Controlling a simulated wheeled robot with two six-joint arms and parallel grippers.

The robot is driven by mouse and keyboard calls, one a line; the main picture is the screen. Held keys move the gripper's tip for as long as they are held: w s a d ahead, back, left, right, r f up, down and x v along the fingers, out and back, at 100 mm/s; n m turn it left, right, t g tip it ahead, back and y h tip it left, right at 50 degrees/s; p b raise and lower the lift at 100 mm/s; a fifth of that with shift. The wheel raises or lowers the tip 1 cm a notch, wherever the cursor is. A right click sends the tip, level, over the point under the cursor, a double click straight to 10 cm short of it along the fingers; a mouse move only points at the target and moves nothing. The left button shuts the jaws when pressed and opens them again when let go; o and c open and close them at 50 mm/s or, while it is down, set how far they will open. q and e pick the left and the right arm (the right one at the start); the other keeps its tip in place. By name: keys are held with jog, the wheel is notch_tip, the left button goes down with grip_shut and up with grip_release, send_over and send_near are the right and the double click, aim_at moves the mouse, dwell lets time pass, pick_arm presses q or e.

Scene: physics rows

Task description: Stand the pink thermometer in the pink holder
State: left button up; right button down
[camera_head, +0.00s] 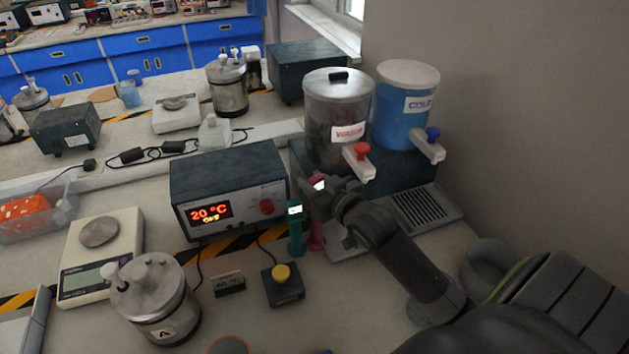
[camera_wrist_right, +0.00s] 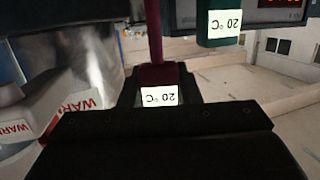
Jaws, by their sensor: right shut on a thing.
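My right gripper (camera_head: 319,192) is shut on the pink thermometer (camera_head: 318,181), near its white-labelled head. In the right wrist view the thermometer's dark pink body and stem (camera_wrist_right: 155,35) run up from between the fingers, with its "20 °C" label close to the gripper (camera_wrist_right: 158,97). Below the gripper in the head view, a pink holder (camera_head: 316,240) shows partly behind a green thermometer (camera_head: 295,212). The stem's lower end is hidden, so I cannot tell whether it is inside the holder. My left gripper is not in view.
A heater box (camera_head: 228,188) reading 20 °C stands left of the gripper. The warm-water urn (camera_head: 337,115) and cold-water urn (camera_head: 405,105) stand behind it. A drip grille (camera_head: 425,208) lies at right. A yellow-button box (camera_head: 283,285) sits in front.

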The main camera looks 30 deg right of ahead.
jog(key=c, duration=1)
grip_release()
jog(key=s+r, duration=0.3)
jog(key=s, duration=1.4)
jog(key=shift+d, duration=0.2)
jog(key=shift+s, duration=0.1)
